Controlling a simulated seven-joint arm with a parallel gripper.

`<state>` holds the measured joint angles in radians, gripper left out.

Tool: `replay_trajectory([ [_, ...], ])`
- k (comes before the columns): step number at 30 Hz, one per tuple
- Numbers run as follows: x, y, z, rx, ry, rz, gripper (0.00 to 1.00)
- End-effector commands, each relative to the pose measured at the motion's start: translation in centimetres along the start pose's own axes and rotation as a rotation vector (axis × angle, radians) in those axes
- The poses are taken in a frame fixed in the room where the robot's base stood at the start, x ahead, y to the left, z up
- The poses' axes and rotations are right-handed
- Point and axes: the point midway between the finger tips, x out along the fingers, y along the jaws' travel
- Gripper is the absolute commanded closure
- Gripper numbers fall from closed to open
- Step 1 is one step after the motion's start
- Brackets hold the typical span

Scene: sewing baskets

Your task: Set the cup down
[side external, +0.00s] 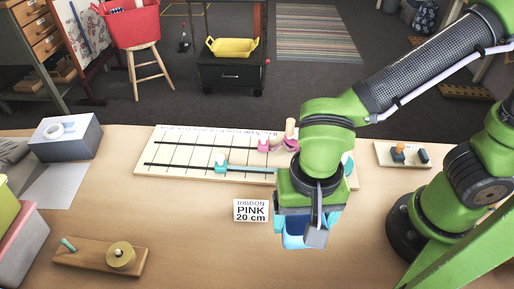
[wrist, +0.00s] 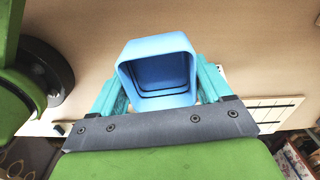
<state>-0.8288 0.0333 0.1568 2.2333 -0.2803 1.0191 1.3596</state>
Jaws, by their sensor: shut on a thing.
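The blue cup (wrist: 157,52) has a squarish open mouth that faces the wrist camera, and it looks empty. My gripper (wrist: 160,88) is shut on it, with one teal finger against each side. In the side external view, my gripper (side external: 306,224) points down over the front middle of the table, and the blue cup (side external: 293,241) is partly hidden behind the fingers and a grey wrist part. I cannot tell whether the cup's base touches the table (side external: 200,262).
A ruled board (side external: 150,172) with pink and teal sliders lies behind my gripper. A wooden block with a spool (side external: 121,256) is at front left. The table between card and spool is clear.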

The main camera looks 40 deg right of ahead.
Motion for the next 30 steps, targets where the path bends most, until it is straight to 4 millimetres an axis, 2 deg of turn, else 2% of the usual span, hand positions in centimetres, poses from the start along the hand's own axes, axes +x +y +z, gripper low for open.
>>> replay_trajectory([
  [1,0.7,1.1,0.1,0.026,0.000,0.002,0.51],
  [4,1.9,2.3,0.1,0.085,0.000,0.002,0.51],
  [7,2.6,2.0,0.0,0.131,-0.001,0.004,0.51],
  [12,5.3,2.0,0.0,0.145,-0.001,0.008,0.51],
  [17,6.9,2.0,0.0,0.144,0.000,0.006,0.51],
  [22,9.3,2.0,0.0,0.144,0.000,0.008,0.51],
  [25,9.9,2.0,0.0,0.144,-0.001,0.005,0.51],
  [30,10.0,1.9,0.0,0.144,-0.001,0.002,0.51],
])
